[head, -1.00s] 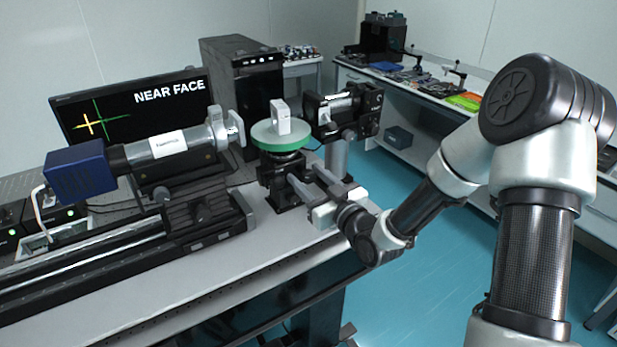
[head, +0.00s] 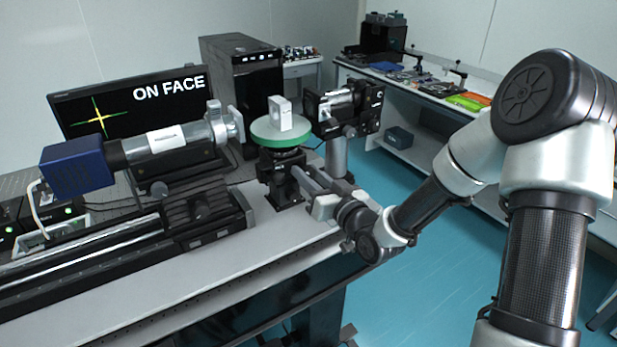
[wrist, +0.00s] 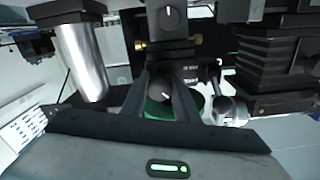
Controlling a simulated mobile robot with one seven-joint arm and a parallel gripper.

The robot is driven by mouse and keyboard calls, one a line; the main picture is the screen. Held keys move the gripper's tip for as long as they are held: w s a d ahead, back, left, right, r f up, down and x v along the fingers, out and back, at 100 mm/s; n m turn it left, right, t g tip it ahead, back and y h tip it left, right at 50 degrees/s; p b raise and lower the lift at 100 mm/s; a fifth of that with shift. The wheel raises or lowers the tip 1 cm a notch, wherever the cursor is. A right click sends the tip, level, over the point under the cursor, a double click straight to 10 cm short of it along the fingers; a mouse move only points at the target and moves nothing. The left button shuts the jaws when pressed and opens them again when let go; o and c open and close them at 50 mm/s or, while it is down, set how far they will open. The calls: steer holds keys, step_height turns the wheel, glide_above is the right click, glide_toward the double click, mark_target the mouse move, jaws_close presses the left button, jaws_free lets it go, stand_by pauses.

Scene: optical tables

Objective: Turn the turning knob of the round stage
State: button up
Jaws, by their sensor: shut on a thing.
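The round stage (head: 262,137) has a green-rimmed, pale round top on a black mount and stands near the table's right edge. A white block (head: 279,112) stands upright on it. My gripper (head: 299,173) reaches in from the right, low at the stage's front right side. In the head view its fingers hide the turning knob. In the wrist view, the dark knob with a white mark (wrist: 162,90) sits between the two fingers of my gripper (wrist: 165,85), which is shut on it. Part of the green rim (wrist: 157,110) shows behind the fingers.
The monitor (head: 130,105) reads "ON FACE", with a yellow and a green cross almost overlapping. A grey tube instrument with a blue end (head: 85,165) lies left of the stage. A black mounted device (head: 345,110) on a post stands close on the right.

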steer(key=o, duration=1.1)
steer(key=shift+c, duration=0.2)
steer(key=shift+d, duration=0.1)
steer(key=p+v, duration=0.9)
steer(key=v, duration=0.8)
steer(key=shift+s+d, duration=0.1)
